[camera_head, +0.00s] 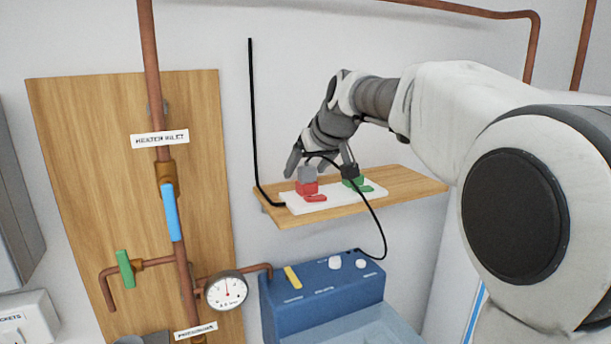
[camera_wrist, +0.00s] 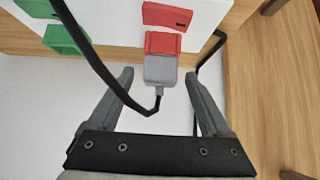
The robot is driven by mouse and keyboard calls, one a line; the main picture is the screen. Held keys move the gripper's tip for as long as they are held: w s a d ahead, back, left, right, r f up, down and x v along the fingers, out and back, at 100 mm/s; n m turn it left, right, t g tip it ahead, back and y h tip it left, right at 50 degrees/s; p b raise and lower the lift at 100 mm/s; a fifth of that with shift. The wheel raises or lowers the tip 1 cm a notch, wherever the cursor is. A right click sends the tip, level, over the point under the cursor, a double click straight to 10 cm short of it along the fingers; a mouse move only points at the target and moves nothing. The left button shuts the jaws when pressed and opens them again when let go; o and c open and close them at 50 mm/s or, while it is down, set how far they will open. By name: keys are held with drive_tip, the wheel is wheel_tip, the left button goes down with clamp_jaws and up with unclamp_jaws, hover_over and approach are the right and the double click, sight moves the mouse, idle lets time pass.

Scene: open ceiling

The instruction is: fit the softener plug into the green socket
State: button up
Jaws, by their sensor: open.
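The grey plug (camera_wrist: 160,70) sits against the red socket (camera_wrist: 163,43) on the white power strip; it also shows in the head view (camera_head: 307,174). A black cord leaves the plug, loops, and runs down to the blue softener unit (camera_head: 325,289). The green socket (camera_wrist: 66,39) is at upper left in the wrist view and shows no plug there; in the head view (camera_head: 352,182) a dark shape covers its top. My gripper (camera_wrist: 162,88) is open, its fingers on either side of the grey plug's cord end. I cannot tell whether they touch the plug.
The strip (camera_head: 318,201) lies on a wooden shelf (camera_head: 410,183). Another black cord (camera_head: 251,110) runs up the wall from the strip's left end. Copper pipes (camera_head: 152,80), valves and a gauge (camera_head: 226,291) stand to the left on a wooden board.

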sight(303, 173)
drive_tip(key=x, duration=0.3)
drive_tip(key=shift+w+f, duration=0.15)
drive_tip(key=shift+f, duration=0.05)
drive_tip(key=shift+c, duration=0.3)
clamp_jaws()
drive_tip(key=shift+r, duration=0.15)
